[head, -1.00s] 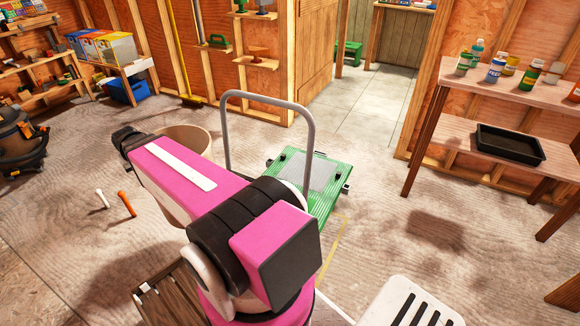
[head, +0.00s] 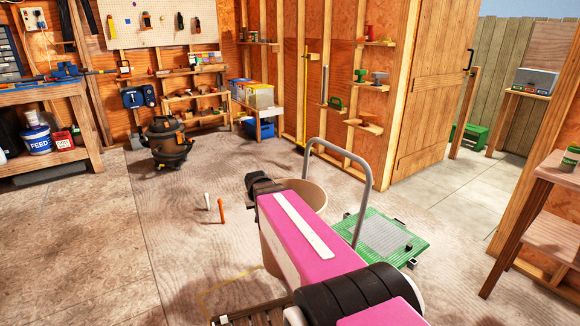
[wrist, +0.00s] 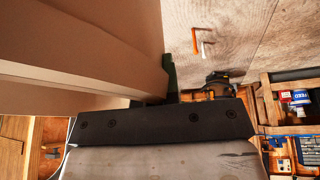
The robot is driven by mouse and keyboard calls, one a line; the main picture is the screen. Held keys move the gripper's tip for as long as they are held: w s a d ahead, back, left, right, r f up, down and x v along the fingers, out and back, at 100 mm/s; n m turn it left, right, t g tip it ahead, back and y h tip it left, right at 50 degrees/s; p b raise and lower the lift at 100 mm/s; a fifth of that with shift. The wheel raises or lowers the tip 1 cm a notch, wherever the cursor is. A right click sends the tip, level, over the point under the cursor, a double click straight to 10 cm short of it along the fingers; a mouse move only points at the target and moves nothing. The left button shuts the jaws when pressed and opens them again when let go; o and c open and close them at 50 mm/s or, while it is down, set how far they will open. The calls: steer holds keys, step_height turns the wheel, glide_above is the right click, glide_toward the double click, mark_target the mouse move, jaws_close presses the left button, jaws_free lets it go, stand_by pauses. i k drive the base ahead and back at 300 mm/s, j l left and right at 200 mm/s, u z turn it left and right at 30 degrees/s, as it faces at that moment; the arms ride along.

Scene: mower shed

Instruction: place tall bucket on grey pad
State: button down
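The tall bucket (head: 308,191) is beige and shows behind my pink arm in the head view, its lower part hidden. It fills the upper left of the wrist view (wrist: 80,40). My gripper (wrist: 165,85) is against the bucket's wall, with a dark green finger beside it, and looks shut on it; the other finger is hidden. The grey pad (head: 387,236) lies on a green platform trolley (head: 350,250) to the right of the bucket. The pad's top is bare in the part I see.
The trolley's grey hoop handle (head: 366,190) stands up between bucket and pad. A white peg (head: 207,201) and an orange peg (head: 221,210) are on the floor to the left. A shop vacuum (head: 166,143) stands further back. A wooden shelf table (head: 520,220) is at right.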

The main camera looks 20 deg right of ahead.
mark_target(379, 234)
steer(key=k+l, duration=0.25)
steer(key=k, duration=0.2)
steer(key=k+l, duration=0.25)
steer(key=k, duration=0.2)
steer(key=k+l, duration=0.1)
steer(key=l, duration=0.15)
steer(key=k+l, duration=0.1)
steer(key=l, duration=0.15)
steer(key=i+l+z, duration=0.35)
steer(key=l, duration=0.15)
steer(key=i+l+u, duration=0.25)
steer(key=l, duration=0.45)
steer(key=i+l+u, duration=0.1)
steer(key=l+u, duration=0.2)
steer(key=l, duration=0.4)
steer(key=l+u, duration=0.25)
steer(key=l, duration=0.5)
steer(key=i, duration=0.05)
